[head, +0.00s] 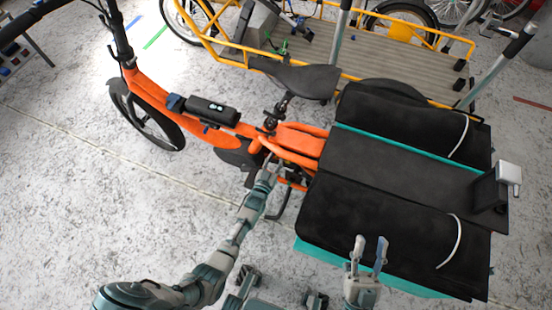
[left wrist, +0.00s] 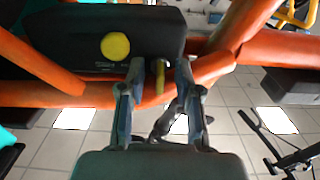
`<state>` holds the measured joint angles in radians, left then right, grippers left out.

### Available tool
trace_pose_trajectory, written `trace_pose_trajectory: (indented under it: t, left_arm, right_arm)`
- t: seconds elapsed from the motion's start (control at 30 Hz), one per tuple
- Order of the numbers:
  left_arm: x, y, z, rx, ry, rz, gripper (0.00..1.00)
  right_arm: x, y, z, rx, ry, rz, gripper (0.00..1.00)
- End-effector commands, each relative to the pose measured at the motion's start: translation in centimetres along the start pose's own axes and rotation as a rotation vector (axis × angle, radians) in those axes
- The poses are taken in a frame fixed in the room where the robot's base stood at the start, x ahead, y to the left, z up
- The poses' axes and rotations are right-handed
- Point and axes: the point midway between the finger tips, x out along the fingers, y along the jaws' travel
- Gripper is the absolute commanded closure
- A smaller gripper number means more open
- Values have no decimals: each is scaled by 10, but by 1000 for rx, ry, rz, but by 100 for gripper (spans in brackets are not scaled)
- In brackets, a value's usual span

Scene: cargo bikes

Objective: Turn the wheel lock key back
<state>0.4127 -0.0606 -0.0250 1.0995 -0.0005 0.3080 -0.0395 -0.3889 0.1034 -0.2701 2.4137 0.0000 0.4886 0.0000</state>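An orange cargo bike (head: 180,108) stands ahead of me. In the left wrist view a black lock housing (left wrist: 70,38) with a yellow round disc (left wrist: 115,46) sits among the orange tubes. A small yellow key-like piece (left wrist: 160,76) hangs at its lower right edge. My left gripper (left wrist: 160,70) is open, with a fingertip on each side of this piece and visible gaps. In the head view my left gripper (head: 272,165) reaches under the orange frame behind the seat, its tips partly hidden. My right gripper (head: 369,243) is open and empty in front of the near black bag.
Black bags (head: 375,215) with teal edges cover the bike's rear at right. Orange tubes surround my left gripper closely. A yellow-framed cargo bike (head: 385,55) stands behind. The grey floor (head: 75,190) at left is clear.

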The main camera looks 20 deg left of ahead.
Motion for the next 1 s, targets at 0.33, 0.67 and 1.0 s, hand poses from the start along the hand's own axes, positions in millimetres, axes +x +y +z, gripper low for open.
trace_pose_trajectory:
  t: [0.33, 0.67, 1.0]
  left_arm:
    - [-40, 0, 1, 1, -1, 0, 67]
    - [-105, 0, 2, 0, -2, 0, 67]
    - [-120, 0, 2, 0, -2, 0, 67]
  right_arm:
    - [0, 0, -2, -1, 3, -1, 60]
    - [0, 0, -2, -1, 3, -1, 60]
    - [0, 0, -2, 0, 2, -1, 60]
